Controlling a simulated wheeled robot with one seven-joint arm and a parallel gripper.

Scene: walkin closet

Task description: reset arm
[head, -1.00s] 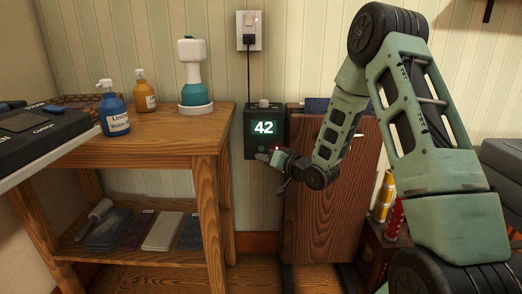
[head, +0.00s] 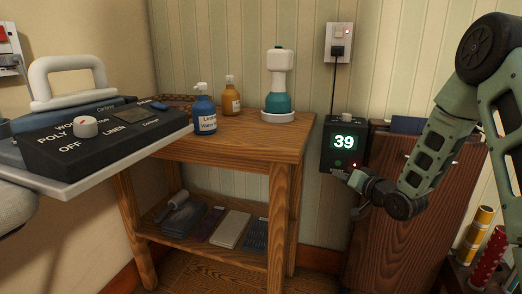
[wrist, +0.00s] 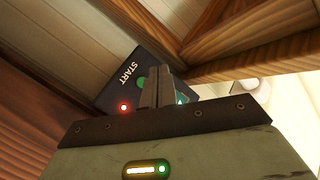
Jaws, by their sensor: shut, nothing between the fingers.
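My gripper (head: 352,178) is at the lower right of a black timer box (head: 343,147) in the head view. The box's green display reads 39, and a red light glows near its lower edge. In the wrist view my gripper (wrist: 158,80) has its fingers together, with nothing between them. The fingers overlap the box's face (wrist: 118,82), which bears the word START and a green button (wrist: 141,83). I cannot tell whether the fingertips touch the box.
A wooden shelf table (head: 245,132) stands left of the box, with bottles on top. A wooden cabinet (head: 410,215) stands right behind my arm. A cord runs from the box up to a wall outlet (head: 339,42). A board with an iron (head: 75,95) fills the left.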

